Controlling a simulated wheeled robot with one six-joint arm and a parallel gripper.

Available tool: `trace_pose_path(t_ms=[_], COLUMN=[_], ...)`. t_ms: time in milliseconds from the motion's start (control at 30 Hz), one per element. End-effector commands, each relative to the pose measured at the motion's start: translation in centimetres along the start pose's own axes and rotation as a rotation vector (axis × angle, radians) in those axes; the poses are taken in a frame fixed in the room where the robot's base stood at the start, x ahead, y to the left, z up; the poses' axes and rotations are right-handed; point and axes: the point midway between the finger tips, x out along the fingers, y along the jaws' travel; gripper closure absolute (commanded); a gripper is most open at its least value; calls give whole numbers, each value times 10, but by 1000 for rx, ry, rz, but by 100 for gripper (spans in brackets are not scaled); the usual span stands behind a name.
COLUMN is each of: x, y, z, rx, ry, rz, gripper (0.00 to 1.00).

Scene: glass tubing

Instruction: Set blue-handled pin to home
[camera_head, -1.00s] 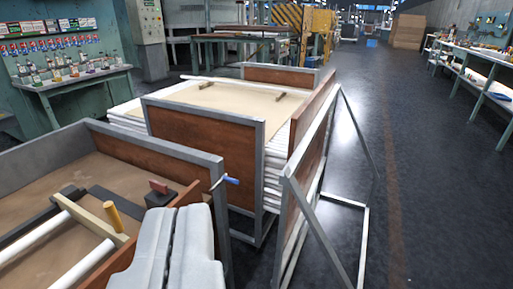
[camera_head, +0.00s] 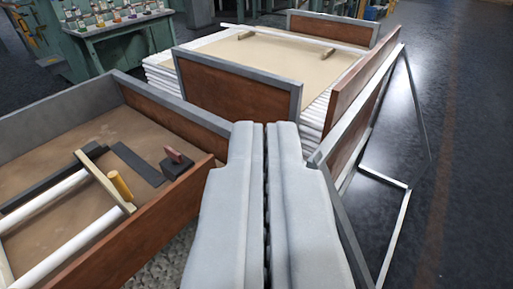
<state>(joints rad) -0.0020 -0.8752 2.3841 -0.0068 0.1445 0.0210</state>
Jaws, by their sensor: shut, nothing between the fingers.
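The blue-handled pin does not show now; the corner of the left crate (camera_head: 178,107), where its blue handle stuck out before, is partly behind my gripper. The crate is a grey-framed box with wooden walls. My gripper (camera_head: 265,128) fills the lower middle of the view. Its two pale grey fingers lie side by side, shut and empty, pointing ahead over the crate's right corner. I cannot tell whether they touch anything.
The crate holds white tubes (camera_head: 50,198), a yellow peg (camera_head: 121,186) and a dark block with a red grip (camera_head: 176,165). A leaning metal frame (camera_head: 420,110) is at right; dark floor (camera_head: 465,150) beyond is clear.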

Motion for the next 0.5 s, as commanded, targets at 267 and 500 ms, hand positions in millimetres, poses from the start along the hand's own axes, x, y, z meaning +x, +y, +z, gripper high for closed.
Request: trace_pose_path(t_ms=[267, 500], x=[69, 136], y=[-3, -4], z=[6, 23], rx=[85, 167], ry=[-205, -408], rz=[11, 56], gripper=[100, 100])
